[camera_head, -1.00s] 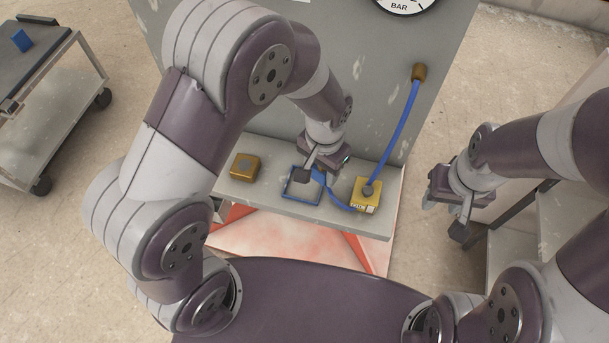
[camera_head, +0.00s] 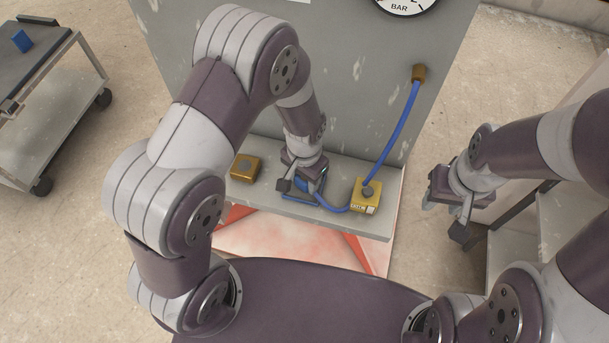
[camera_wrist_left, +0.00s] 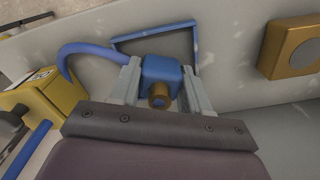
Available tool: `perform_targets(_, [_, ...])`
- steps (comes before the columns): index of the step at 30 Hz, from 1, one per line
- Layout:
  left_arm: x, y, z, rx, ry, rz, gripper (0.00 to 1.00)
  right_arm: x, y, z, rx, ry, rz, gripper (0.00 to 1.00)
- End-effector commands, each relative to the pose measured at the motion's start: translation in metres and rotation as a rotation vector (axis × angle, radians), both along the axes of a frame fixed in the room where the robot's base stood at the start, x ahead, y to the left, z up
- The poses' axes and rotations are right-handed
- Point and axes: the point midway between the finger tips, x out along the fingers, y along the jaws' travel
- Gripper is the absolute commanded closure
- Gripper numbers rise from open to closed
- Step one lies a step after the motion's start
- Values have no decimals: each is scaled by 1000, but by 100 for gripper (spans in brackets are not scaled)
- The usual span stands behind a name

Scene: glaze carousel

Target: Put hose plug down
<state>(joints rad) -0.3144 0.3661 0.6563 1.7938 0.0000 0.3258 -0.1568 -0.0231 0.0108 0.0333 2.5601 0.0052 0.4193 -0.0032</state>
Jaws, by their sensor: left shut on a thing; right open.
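The hose plug is a blue block with a brass tip (camera_wrist_left: 162,78). My left gripper (camera_head: 300,187) is shut on it, and the two fingers show on either side of it in the left wrist view (camera_wrist_left: 160,92). A blue square outline (camera_head: 289,198) is marked on the grey shelf. The plug is over or beside this outline, which also shows in the wrist view (camera_wrist_left: 195,42); I cannot tell whether the plug touches the shelf. A blue hose (camera_head: 334,208) runs from the plug toward the yellow block. My right gripper (camera_head: 444,218) is open and empty, right of the shelf.
A yellow block (camera_head: 359,189) with a dark knob stands on the shelf, right of the plug. A brass block (camera_head: 245,168) stands on the left. Another blue hose length rises to a brass fitting (camera_head: 419,73) on the grey panel (camera_head: 350,60). A cart (camera_head: 60,110) is far left.

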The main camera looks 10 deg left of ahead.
Motion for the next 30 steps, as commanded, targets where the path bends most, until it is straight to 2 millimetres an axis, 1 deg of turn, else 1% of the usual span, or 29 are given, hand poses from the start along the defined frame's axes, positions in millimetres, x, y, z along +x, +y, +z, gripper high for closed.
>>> perform_targets(5, [0,0,-5,0,0,0,100,0,0,-3,0,0,0,57])
perform_targets(6, [0,0,-5,0,0,0,41,0,0,-2,0,0,0,57])
perform_targets(7, [0,0,-4,0,0,0,31,0,0,-2,0,0,0,57])
perform_targets(8, [0,0,-4,0,0,0,28,0,0,-2,0,0,0,57])
perform_targets(14, [0,0,-3,0,-1,2,28,0,0,-1,0,0,0,57])
perform_targets(16, [1,0,4,-1,-2,3,28,0,0,3,0,0,0,57])
perform_targets(18, [2,-1,16,-1,-5,2,28,0,0,7,0,0,0,57])
perform_targets(20, [2,-1,29,-3,-8,2,28,0,0,5,0,0,0,57])
perform_targets(24, [2,-1,70,-3,-8,1,28,0,0,5,0,0,0,57])
perform_targets(27, [1,0,95,-2,-6,1,28,0,0,5,0,0,0,57])
perform_targets(30, [1,0,113,-1,-4,1,28,0,0,5,0,0,0,57])
